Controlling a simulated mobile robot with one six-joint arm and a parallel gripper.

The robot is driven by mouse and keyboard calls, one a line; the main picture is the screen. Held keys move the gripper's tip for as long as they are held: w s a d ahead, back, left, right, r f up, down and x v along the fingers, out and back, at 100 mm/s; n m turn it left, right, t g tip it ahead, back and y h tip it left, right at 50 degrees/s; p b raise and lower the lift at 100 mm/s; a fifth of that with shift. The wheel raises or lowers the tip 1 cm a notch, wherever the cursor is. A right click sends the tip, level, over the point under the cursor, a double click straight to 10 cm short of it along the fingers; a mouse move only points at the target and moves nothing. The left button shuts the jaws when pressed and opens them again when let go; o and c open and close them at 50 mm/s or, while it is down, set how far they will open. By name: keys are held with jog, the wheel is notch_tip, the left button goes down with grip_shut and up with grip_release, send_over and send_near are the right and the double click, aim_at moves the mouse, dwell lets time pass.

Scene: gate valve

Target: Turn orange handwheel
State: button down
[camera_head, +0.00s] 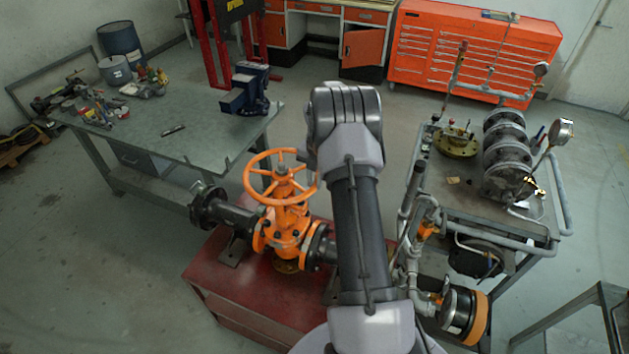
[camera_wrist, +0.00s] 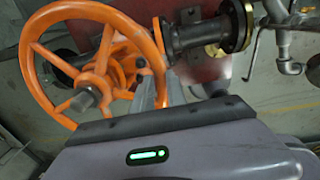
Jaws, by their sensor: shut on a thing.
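The orange handwheel (camera_head: 283,171) sits on top of an orange gate valve (camera_head: 288,235) in a dark horizontal pipe. In the wrist view the handwheel (camera_wrist: 101,64) fills the upper left, with its spokes, hub and grey stem end showing. My gripper (camera_wrist: 152,92) is at the right side of the wheel and shut on the handwheel's rim. The wrist housing covers the lower part of that view, and the exact finger contact is only partly seen. In the head view my arm stands just right of the wheel and hides most of my gripper.
The valve stands on a red cabinet (camera_head: 215,262). A grey workbench (camera_head: 150,155) with a blue vise (camera_head: 246,90) is behind left. A cart (camera_head: 535,228) with pipes, flanges and gauges is close on the right of my arm. Floor at the left is clear.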

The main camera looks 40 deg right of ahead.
jog(key=c, duration=1.3)
grip_release()
jog(key=r, duration=0.8)
jog(key=shift+s+d, duration=0.15)
jog(key=shift+s, duration=0.05)
jog(key=r+p, duration=0.9)
jog(key=p, duration=0.1)
jog(key=shift+s+d+r, duration=0.1)
jog(key=shift+s+r, duration=0.1)
jog(key=shift+s, duration=0.15)
